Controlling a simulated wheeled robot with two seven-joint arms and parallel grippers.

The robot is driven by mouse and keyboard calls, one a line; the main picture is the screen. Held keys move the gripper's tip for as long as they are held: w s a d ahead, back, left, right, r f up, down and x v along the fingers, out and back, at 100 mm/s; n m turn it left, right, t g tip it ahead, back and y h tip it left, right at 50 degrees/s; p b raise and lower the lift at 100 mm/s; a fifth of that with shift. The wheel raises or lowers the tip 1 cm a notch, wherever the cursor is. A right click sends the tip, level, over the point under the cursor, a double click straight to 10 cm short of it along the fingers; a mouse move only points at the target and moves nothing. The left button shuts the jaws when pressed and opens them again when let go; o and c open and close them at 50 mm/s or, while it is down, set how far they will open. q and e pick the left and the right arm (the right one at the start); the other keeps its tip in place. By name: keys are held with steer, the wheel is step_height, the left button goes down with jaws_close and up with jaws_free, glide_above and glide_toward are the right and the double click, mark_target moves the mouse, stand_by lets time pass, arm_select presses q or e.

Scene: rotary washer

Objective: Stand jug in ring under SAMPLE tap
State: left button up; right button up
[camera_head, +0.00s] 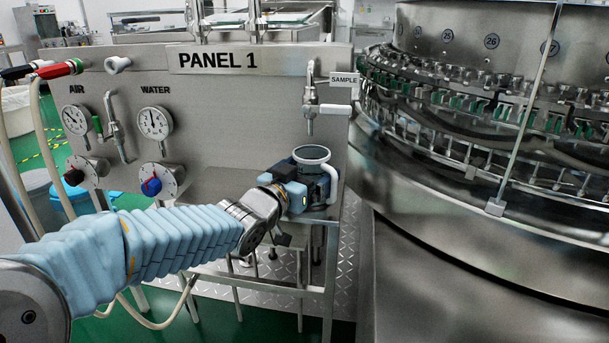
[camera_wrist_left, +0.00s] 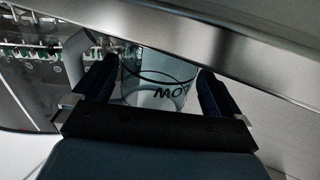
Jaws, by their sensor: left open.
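A clear jug (camera_head: 312,154) with a dark rim and a white handle on its right stands upright on the panel's steel shelf, below the SAMPLE tap (camera_head: 310,112). My left gripper (camera_head: 306,187) is at the jug's near side and hides much of its lower part. In the left wrist view the jug (camera_wrist_left: 155,92) shows between the two dark fingers of the left gripper (camera_wrist_left: 160,76), which are open with gaps beside it. Its handle is on the left there. I cannot make out the ring or tell whether the jug stands in it. My right gripper is out of view.
PANEL 1 (camera_head: 217,60) rises behind the shelf (camera_head: 225,185), with AIR and WATER gauges and valves at left. The large rotary washer (camera_head: 470,190) stands close on the right. Hoses hang at far left. The shelf left of the jug is clear.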

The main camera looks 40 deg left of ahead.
arm_select(q)
steer(key=shift+r+p, duration=0.35)
steer(key=s+d, duration=0.1)
steer(key=s, duration=1.1)
steer(key=shift+d+f+b, duration=0.2)
steer(key=shift+b, duration=0.15)
